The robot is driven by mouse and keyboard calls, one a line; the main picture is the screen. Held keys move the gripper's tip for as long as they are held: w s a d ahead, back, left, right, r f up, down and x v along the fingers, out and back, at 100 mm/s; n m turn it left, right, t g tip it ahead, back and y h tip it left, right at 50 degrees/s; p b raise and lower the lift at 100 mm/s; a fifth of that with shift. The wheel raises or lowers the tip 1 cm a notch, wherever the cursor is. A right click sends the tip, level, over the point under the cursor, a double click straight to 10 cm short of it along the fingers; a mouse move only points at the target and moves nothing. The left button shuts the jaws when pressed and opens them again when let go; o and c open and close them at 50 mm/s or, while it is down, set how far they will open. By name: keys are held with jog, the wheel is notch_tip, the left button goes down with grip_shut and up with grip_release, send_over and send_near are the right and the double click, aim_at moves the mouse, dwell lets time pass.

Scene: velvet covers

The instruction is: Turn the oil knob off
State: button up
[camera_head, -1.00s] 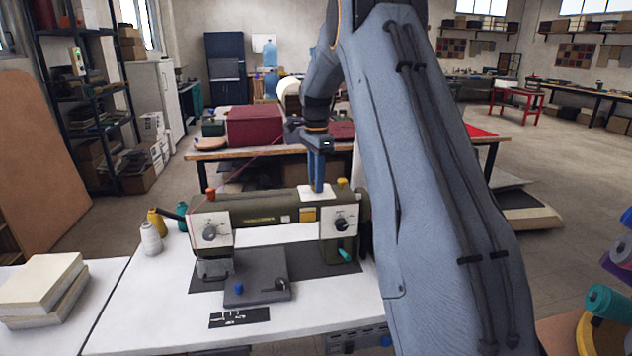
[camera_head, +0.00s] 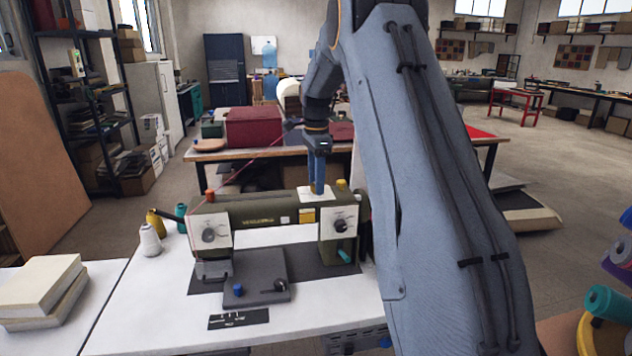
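An olive-green sewing machine (camera_head: 262,212) stands on a white table. Its white right panel has a black dial (camera_head: 340,225), and its left panel has a grey dial (camera_head: 209,235). An orange knob (camera_head: 210,193) and a yellow knob (camera_head: 341,184) sit on top. A blue knob (camera_head: 238,290) and a black lever (camera_head: 281,285) are on the grey base plate. No readable label shows which is the oil knob. My gripper (camera_head: 317,190) points down over the white plate (camera_head: 306,196) on the machine's top, left of the yellow knob. Its blue fingers look close together; any gap or contact is unclear.
Thread spools (camera_head: 150,240) stand left of the machine. Stacked books (camera_head: 40,288) lie at the far left. A table with a dark red box (camera_head: 254,127) stands behind. My arm hides the area right of the machine.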

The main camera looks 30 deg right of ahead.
jog(key=shift+f, duration=0.1)
jog(key=shift+r+b, duration=1.1)
jog(key=shift+r, duration=2.8)
